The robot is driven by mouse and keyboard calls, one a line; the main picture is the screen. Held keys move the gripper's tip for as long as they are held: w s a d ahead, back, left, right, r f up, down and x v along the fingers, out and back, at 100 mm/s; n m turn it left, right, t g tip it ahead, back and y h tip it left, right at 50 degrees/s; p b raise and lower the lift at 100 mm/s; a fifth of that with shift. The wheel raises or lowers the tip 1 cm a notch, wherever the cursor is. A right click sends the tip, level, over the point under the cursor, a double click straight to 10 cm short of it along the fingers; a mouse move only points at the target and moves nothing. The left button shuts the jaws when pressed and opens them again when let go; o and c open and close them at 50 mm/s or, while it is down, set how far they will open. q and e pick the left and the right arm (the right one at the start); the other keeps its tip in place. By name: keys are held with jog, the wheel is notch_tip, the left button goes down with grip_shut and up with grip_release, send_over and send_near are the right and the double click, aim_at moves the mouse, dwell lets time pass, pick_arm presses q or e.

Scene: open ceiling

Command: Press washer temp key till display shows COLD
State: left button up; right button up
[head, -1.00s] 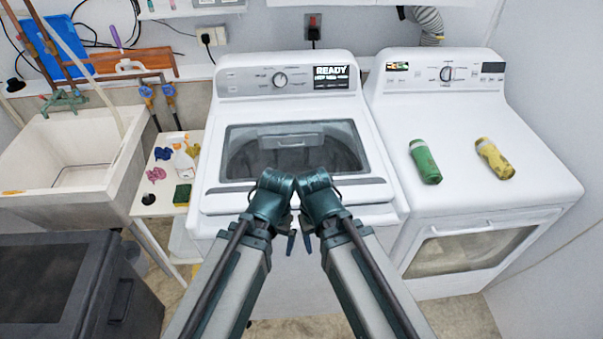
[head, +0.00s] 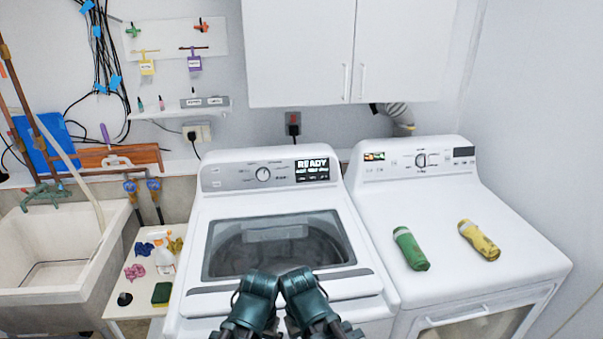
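The white washer (head: 190,245) stands in the middle with its glass lid (head: 278,243) closed. The display reads READY in large letters, with a smaller line below that I cannot read surely. Small marks sit beside the dial and under the display; I cannot tell which is the temp key. My two arms are folded close together at the bottom of the head view, in front of the washer and well away from the panel. Both grippers are below the picture edge.
A sink (head: 60,245) and a small side table (head: 130,310) with a spray bottle are left. A cabinet (head: 350,50) hangs above.

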grip_shut()
dwell(0.3)
dwell(1.4)
